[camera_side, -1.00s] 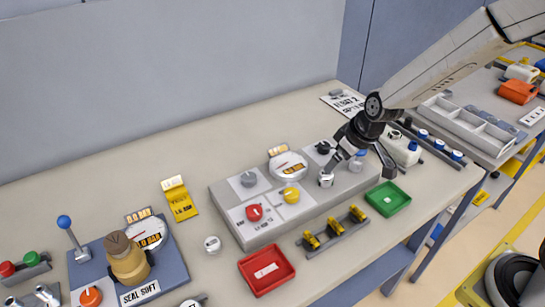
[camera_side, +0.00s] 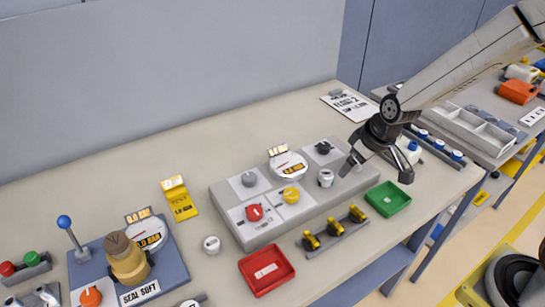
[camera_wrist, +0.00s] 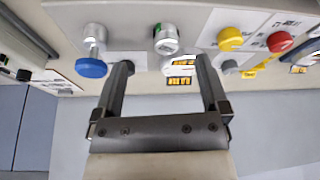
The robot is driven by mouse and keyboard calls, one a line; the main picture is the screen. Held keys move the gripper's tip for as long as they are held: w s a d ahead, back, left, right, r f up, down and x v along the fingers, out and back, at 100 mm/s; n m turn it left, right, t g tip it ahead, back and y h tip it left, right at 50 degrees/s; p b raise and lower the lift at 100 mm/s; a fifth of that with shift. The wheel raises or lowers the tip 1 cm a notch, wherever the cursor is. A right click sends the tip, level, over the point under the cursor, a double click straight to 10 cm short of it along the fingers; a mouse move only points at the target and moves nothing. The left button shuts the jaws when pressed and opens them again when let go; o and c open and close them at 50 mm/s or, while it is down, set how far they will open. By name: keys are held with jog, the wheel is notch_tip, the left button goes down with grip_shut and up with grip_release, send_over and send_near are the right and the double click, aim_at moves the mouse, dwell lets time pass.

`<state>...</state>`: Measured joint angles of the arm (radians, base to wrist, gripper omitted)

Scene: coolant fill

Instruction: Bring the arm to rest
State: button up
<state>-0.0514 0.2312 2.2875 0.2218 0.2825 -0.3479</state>
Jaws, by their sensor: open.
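My gripper (camera_side: 377,173) is open and empty above the right end of the grey control panel (camera_side: 225,207). Its two fingers point down and stand apart. In the wrist view my gripper (camera_wrist: 164,63) also shows spread fingers with nothing held. A small silver-white cylinder (camera_side: 326,178) stands on the panel just left of the fingers, apart from them. In the wrist view the cylinder (camera_wrist: 166,40) shows beyond the gap between the fingertips. A blue-ended fitting (camera_wrist: 91,67) lies left of the fingers there; in the side view my gripper seems to hide it.
A green tray (camera_side: 388,199) lies close to the right finger, and a rack of yellow clips (camera_side: 335,233) in front of the panel. A red tray (camera_side: 266,270) lies front left. The back left bench is clear.

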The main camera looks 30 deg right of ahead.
jog(key=s+d+m+g, duration=0.1)
jog(key=s+d+m, duration=0.1)
jog(key=s, duration=0.8)
jog(key=shift+d+h, duration=0.4)
jog(key=shift+d, duration=0.15)
jog(key=shift+c, duration=0.3)
